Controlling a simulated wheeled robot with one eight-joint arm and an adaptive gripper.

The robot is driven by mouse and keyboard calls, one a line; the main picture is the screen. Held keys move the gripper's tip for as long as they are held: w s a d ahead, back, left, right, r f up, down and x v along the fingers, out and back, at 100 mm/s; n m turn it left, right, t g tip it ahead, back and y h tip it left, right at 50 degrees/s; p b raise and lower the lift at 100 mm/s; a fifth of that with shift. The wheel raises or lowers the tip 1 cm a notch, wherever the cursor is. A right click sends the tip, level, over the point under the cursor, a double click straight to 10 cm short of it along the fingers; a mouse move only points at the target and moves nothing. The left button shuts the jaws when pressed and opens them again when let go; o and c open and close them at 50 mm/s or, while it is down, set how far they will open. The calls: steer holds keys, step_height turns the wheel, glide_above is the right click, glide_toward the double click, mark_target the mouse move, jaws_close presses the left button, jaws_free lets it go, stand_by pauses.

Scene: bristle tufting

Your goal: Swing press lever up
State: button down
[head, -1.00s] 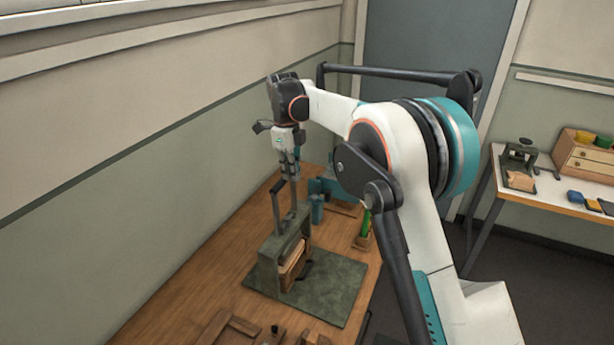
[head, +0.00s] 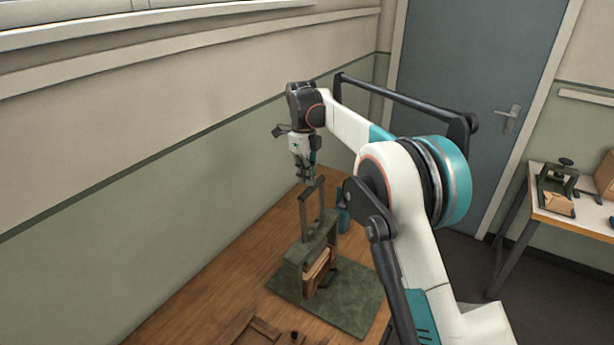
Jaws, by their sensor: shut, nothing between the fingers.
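The press (head: 297,262) is a grey-green frame on a flat green base plate (head: 345,300), on the wooden bench. Its lever (head: 303,215) is a U-shaped handle that stands up from the frame, its crossbar at the top. A light wooden block (head: 318,266) sits inside the frame. My gripper (head: 307,180) points down with its fingers together, just above or behind the lever's crossbar. It holds nothing. I cannot tell whether the fingertips touch the crossbar.
Behind the press, a teal item (head: 344,219) is partly hidden by my arm. Wooden parts (head: 250,330) lie at the bench's near edge. The wall runs along the left. A second table (head: 575,222) with a small press stands at the right.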

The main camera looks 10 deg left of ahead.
step_height(320, 180, up, 12)
steer(key=shift+a, duration=0.35)
steer(key=shift+w, duration=0.1)
stand_by(0.4)
